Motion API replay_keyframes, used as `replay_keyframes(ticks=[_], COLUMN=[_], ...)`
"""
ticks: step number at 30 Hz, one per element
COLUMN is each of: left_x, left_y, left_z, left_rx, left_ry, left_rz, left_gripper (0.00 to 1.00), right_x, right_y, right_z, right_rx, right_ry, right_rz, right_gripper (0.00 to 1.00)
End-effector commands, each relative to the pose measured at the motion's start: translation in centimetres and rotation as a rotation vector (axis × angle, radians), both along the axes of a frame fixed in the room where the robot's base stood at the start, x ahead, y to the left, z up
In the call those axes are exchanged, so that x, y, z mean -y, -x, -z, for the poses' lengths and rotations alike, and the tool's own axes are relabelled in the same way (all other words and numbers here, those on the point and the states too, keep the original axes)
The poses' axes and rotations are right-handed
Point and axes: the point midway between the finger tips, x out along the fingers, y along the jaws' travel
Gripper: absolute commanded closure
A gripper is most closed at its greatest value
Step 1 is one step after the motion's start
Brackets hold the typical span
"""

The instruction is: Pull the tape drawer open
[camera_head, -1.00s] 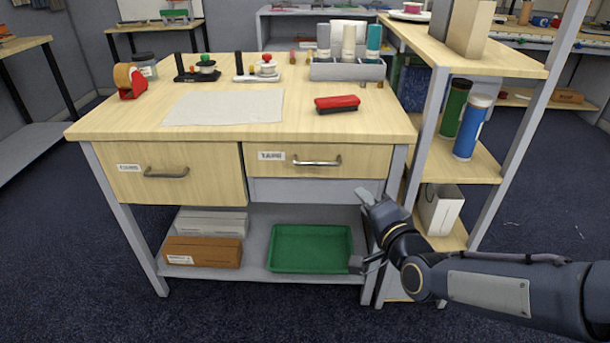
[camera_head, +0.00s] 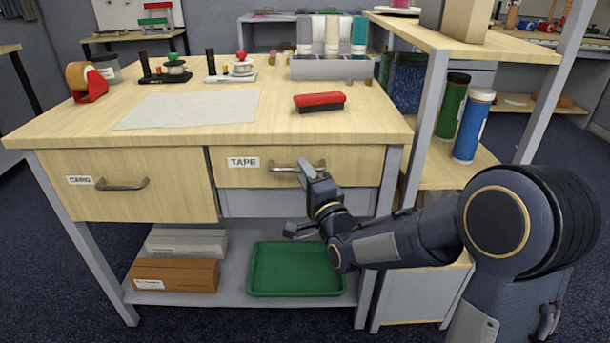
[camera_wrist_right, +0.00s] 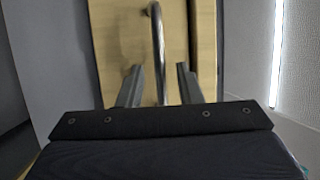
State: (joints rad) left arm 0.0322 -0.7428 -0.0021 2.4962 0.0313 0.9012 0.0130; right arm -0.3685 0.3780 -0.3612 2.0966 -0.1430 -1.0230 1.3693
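The tape drawer (camera_head: 340,170) has a light wood front with a "TAPE" label (camera_head: 244,162) at its left. It looks closed, under the right half of the tabletop. Its metal bar handle (camera_head: 285,168) shows in the head view, partly behind my right gripper (camera_head: 300,200). In the right wrist view the handle (camera_wrist_right: 157,45) runs up the middle of the wood front. The two fingers of my right gripper (camera_wrist_right: 160,85) stand apart, one on each side of the handle's line, with clear gaps. My left gripper is not in view.
A second drawer (camera_head: 135,190) with its own handle sits to the left. On the tabletop (camera_head: 230,130) are a red-topped brush (camera_head: 320,101), a paper sheet (camera_head: 190,108) and a tape dispenser (camera_head: 86,82). A green tray (camera_head: 295,268) lies on the lower shelf. A side shelf (camera_head: 460,170) stands at the right.

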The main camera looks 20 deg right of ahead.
Motion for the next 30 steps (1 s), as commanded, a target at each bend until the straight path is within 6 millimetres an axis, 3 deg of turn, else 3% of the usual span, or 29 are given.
replay_keyframes(ticks=[9,16,30], left_x=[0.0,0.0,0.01], left_y=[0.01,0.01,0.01], left_z=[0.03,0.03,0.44], left_rx=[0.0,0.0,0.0], left_ry=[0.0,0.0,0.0], left_rz=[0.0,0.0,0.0], left_gripper=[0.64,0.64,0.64], right_x=[-0.03,-0.04,-0.11], right_y=[-0.31,-0.29,-0.06], right_z=[-0.08,-0.08,0.05], right_rx=[0.0,0.0,0.001], right_ry=[0.0,0.0,-0.001], right_rz=[0.0,0.0,-0.001], right_gripper=[0.69,0.99,1.0])
